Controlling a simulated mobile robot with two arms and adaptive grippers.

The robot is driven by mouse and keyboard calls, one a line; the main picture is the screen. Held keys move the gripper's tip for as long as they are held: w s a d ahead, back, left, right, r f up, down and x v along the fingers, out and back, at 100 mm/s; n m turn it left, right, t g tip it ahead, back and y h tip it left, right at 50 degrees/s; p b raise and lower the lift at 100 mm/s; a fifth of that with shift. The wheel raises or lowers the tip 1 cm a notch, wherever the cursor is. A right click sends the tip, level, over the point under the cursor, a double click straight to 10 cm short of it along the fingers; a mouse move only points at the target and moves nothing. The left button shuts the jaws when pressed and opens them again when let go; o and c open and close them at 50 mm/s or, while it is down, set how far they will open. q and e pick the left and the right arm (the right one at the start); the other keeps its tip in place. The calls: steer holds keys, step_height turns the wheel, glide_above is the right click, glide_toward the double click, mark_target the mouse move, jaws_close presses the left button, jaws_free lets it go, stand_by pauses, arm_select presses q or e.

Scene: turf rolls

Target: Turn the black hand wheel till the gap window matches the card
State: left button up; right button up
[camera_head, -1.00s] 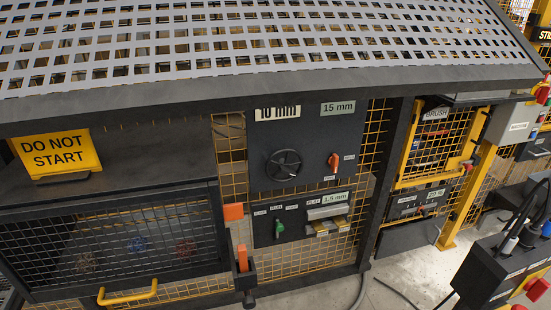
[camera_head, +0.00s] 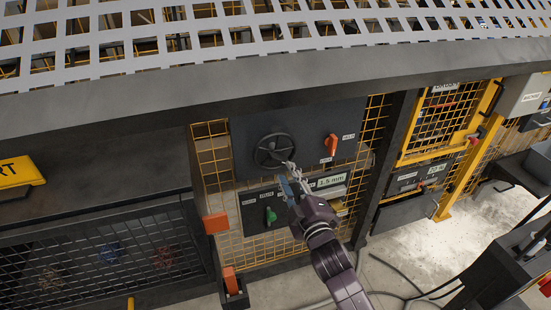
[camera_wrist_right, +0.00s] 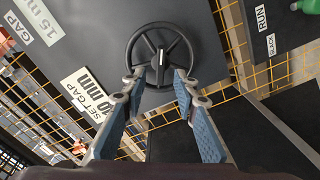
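The black hand wheel (camera_head: 273,150) is on a dark upright panel, with spokes and a round rim. It also shows in the right wrist view (camera_wrist_right: 150,35). My right gripper (camera_head: 289,172) is at the wheel's lower right edge. In the wrist view its fingers (camera_wrist_right: 161,80) are apart with nothing between the pads, tips over the near rim; I cannot tell if they touch. The white card (camera_wrist_right: 90,95) reads "SET GAP 10 mm". The gap window (camera_wrist_right: 35,20) reads "15 m", cut off by the picture edge. The overhanging edge hides both in the head view. My left gripper is not in view.
An orange-red lever (camera_head: 332,146) is right of the wheel. A lower panel has a green switch (camera_head: 270,215) and a "1.5 mm" display (camera_head: 331,181). A grey perforated cover (camera_head: 330,30) overhangs the panel. Cables (camera_head: 400,295) lie on the floor at right.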

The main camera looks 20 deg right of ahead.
mark_target(280, 162)
steer(key=shift+w+a, duration=0.15)
steer(key=shift+w, duration=3.1)
jaws_close()
